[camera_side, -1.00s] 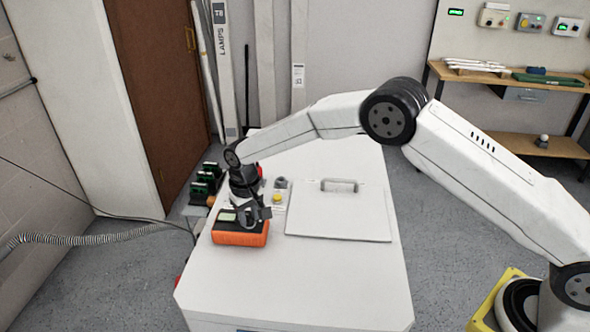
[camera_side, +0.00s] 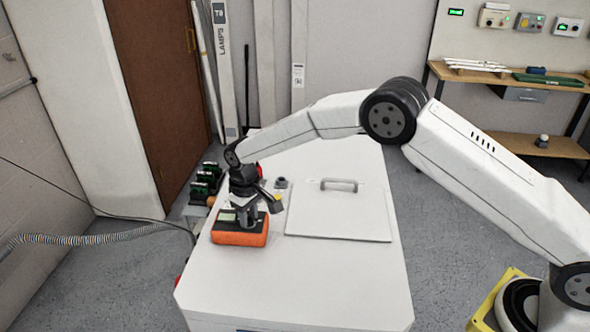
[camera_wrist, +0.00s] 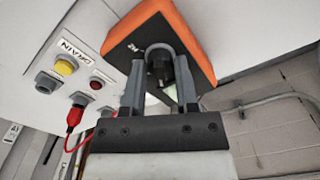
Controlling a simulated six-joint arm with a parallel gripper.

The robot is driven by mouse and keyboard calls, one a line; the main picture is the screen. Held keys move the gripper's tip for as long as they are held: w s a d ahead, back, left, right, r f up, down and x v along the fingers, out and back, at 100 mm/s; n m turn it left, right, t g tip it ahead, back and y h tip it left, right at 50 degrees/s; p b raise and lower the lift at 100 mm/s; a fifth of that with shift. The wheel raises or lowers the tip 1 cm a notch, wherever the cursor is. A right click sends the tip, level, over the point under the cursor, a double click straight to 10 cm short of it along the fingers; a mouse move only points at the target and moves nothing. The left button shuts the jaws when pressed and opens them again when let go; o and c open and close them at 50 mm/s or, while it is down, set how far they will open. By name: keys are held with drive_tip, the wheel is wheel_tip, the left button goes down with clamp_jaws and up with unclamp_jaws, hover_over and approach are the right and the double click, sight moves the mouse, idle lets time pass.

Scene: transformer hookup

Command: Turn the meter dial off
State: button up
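The meter is an orange box with a grey and black face (camera_side: 240,238), lying on the white cabinet top; it also shows in the wrist view (camera_wrist: 188,22). Its dark round dial (camera_wrist: 160,58) is on the face. My gripper (camera_side: 247,222) points down over the meter. In the wrist view the two grey fingers (camera_wrist: 160,72) stand apart, one on each side of the dial. They appear open, with a narrow gap to the dark knob; contact is hard to make out. The dial's marks and pointer are not readable.
A handled lid (camera_side: 338,212) lies right of the meter. The cabinet's front top is clear.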

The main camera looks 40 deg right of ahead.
sight(249, 216)
drive_tip(key=o, duration=0.3)
drive_tip(key=shift+r, duration=3.95)
drive_tip(key=shift+s+d+r, duration=0.15)
drive_tip(key=shift+s+d, duration=0.05)
drive_tip(key=shift+d, duration=0.15)
drive_tip(key=s+d+m+t, duration=0.1)
drive_tip(key=s+d, duration=0.4)
drive_tip(key=s, duration=0.4)
drive_tip(key=s+d+r+m, duration=0.1)
drive_tip(key=s+d, duration=0.5)
drive_tip(key=s, duration=0.3)
drive_tip(key=s+d+m+t, duration=0.1)
drive_tip(key=s+d, duration=0.4)
drive_tip(key=s, duration=0.4)
drive_tip(key=shift+s+d+r+t, duration=0.2)
drive_tip(key=shift+s+r+t, duration=0.1)
drive_tip(key=shift+s, duration=0.1)
